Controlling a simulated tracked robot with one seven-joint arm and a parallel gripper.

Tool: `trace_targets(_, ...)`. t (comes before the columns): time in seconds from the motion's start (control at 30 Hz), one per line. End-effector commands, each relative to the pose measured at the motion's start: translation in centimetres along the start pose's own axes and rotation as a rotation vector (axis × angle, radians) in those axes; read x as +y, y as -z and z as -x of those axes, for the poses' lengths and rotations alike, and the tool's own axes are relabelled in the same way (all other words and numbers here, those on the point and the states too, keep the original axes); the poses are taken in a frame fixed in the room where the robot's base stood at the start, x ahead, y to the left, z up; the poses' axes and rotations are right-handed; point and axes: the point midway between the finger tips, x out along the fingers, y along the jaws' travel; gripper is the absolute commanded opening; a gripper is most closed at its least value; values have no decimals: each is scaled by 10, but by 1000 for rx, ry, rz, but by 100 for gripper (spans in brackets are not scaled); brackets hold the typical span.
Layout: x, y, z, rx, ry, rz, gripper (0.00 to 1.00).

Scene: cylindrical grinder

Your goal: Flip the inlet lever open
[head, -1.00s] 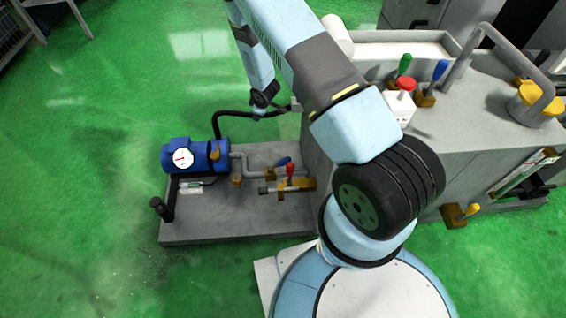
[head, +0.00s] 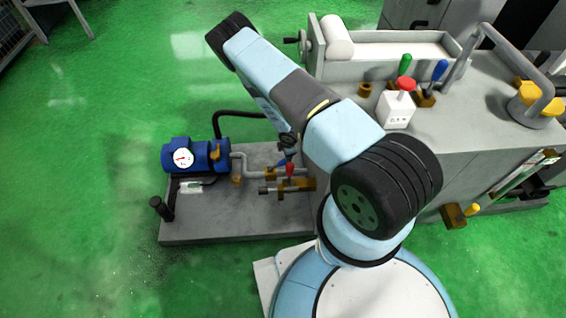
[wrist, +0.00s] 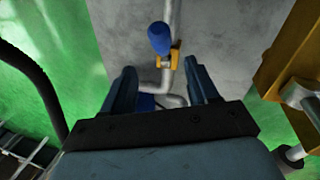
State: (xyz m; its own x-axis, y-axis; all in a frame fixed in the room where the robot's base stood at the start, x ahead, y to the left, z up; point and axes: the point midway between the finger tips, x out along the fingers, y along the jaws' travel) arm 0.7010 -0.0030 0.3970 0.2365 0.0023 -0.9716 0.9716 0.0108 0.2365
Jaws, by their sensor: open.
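A blue-handled lever (wrist: 159,38) on a small brass valve (wrist: 169,60) stands on a grey pipe in the wrist view. No label shows whether it is the inlet lever. My gripper (wrist: 160,80) is open, its two dark fingers apart with nothing between them. In the wrist view the blue handle lies ahead of the fingertips, near the middle of the gap. In the head view my gripper (head: 287,142) is over the pump skid's pipework and partly hides the blue handle. A red-handled lever (head: 290,170) is close by.
A blue pump (head: 195,156) with a gauge sits on the grey skid (head: 210,228). The grinder's body (head: 470,120) stands to the right, with green and blue levers on top. In the wrist view a large brass block (wrist: 288,55) is near the right finger.

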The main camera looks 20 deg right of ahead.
Motion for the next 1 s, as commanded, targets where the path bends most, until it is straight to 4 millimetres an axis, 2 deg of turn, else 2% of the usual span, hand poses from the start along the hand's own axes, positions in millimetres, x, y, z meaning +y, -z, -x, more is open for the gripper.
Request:
trace_targets(0.6, -1, -1, -96, 0, 1, -2, 59)
trace_targets(0.8, 0, -1, -114, 0, 1, -3, 59)
trace_targets(1.0, 0, -1, -119, 0, 1, -3, 59)
